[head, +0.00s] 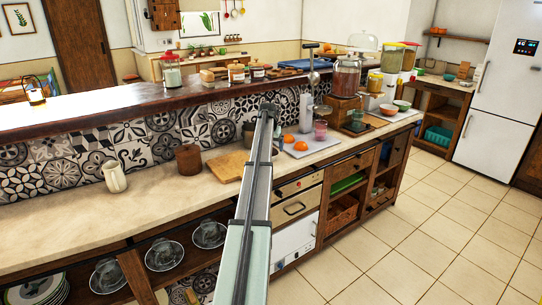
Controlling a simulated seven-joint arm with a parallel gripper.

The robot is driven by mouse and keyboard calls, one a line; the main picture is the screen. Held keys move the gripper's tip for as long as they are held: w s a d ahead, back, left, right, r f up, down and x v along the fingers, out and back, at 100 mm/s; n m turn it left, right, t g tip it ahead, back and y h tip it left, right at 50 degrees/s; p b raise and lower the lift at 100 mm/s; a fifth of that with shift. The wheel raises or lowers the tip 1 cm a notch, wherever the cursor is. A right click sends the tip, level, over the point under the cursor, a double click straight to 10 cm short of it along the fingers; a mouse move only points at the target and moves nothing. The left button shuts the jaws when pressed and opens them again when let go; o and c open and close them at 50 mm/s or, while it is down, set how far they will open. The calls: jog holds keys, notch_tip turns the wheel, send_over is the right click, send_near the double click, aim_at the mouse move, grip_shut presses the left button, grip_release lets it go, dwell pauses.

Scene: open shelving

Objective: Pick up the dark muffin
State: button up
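I cannot make out a dark muffin for sure. A dark brown, round, upright object (189,160) stands on the pale counter against the patterned tiles, left of my arm; it looks more like a wooden pot, but I cannot tell. My arm reaches up from the bottom middle over the counter. Its dark far end, where my gripper (268,109) is, shows in front of the tiles and the raised ledge. The fingers are too small and foreshortened to tell their state, and I see nothing held. My arm hides part of the counter and a dark pot behind it.
A cream jar (115,176) and a wooden board (228,166) are on the counter (60,212). Oranges (289,139) lie on a pale board to the right, near a juicer and a drink dispenser (346,78). A dark raised ledge (100,112) runs behind. Bare counter lies at left.

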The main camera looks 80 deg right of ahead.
jog(key=shift+d+x, duration=0.15)
jog(key=shift+x, duration=1.6)
jog(key=shift+d+x, duration=0.2)
jog(key=shift+x, duration=1.55)
jog(key=shift+r, duration=0.1)
jog(key=shift+c, duration=0.4)
jog(key=c, duration=1)
jog(key=shift+s, duration=0.1)
jog(key=shift+r, duration=0.15)
